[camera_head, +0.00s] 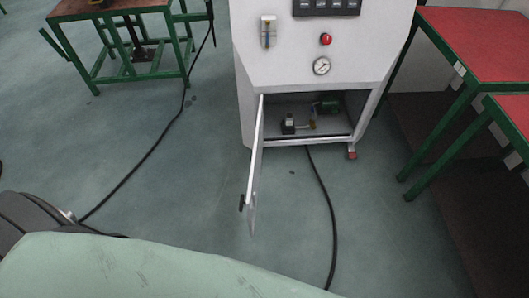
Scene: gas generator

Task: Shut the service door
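The service door (254,170) is a thin white panel on the lower front of the white generator cabinet (283,62). It is hinged at the left of the opening and stands wide open toward me, seen nearly edge-on. A dark handle (242,203) shows near its free edge. Neither of my grippers is in view. A dark, rounded part at the lower left edge may be mine, but I cannot tell.
A pale green surface (140,268) fills the bottom left foreground. Black cables run over the blue-green floor (220,130). Red-topped green tables (480,45) stand at the right, and a green-framed table (135,60) at the back left. Floor around the door is mostly clear.

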